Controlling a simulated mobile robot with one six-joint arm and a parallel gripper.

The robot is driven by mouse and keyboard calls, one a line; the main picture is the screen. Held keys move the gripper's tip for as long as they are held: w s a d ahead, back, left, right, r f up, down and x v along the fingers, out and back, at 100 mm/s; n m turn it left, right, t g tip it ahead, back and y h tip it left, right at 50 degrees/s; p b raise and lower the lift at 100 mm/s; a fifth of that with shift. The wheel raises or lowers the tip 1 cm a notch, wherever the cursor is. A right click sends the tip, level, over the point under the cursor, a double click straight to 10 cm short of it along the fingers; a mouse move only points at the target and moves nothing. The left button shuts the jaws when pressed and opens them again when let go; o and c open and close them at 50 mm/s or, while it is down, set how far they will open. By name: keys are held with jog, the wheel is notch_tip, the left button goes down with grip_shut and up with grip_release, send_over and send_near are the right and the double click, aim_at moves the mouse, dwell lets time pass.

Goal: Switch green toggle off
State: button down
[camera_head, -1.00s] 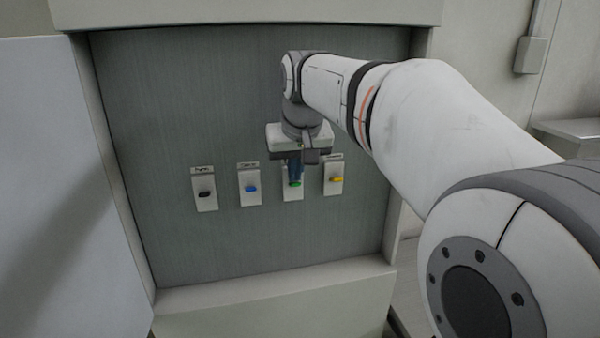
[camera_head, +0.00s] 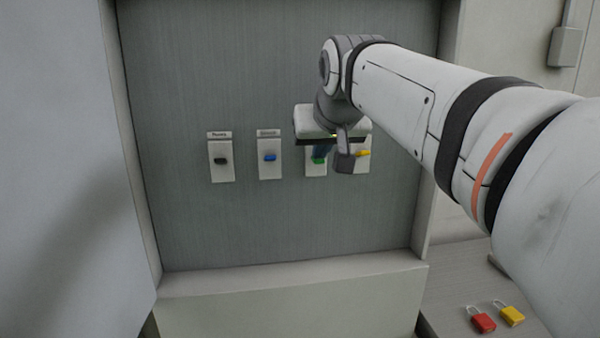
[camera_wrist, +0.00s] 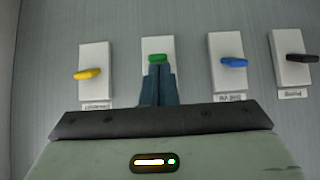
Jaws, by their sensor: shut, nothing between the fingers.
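The green toggle (camera_head: 318,160) sits on a white plate on the grey panel, third from the left in the head view. My gripper (camera_head: 322,154) is shut and empty, right at the green toggle and partly covering its plate. In the wrist view the green toggle (camera_wrist: 157,58) shows just beyond the blue-grey fingertips (camera_wrist: 158,68). The fingers look very close to it or touching; I cannot tell which. The lower part of its plate and its label are hidden behind my gripper.
A black toggle (camera_head: 220,161) and a blue toggle (camera_head: 269,157) are left of the green one; a yellow toggle (camera_head: 362,153) is close on its right. A red padlock (camera_head: 481,319) and a yellow padlock (camera_head: 509,313) lie at lower right. A cabinet door (camera_head: 60,170) stands at left.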

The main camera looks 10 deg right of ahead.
jog(key=f+b, duration=0.1)
jog(key=t+b, duration=0.1)
jog(key=b, duration=0.1)
jog(key=shift+s+f, duration=0.25)
jog(key=shift+f, duration=0.1)
jog(key=shift+w+r+p, duration=0.1)
jog(key=shift+r+p, duration=0.3)
jog(key=shift+r, duration=0.3)
jog(key=shift+w+r+p, duration=0.3)
jog(key=shift+w+p, duration=0.2)
jog(key=shift+w, duration=0.2)
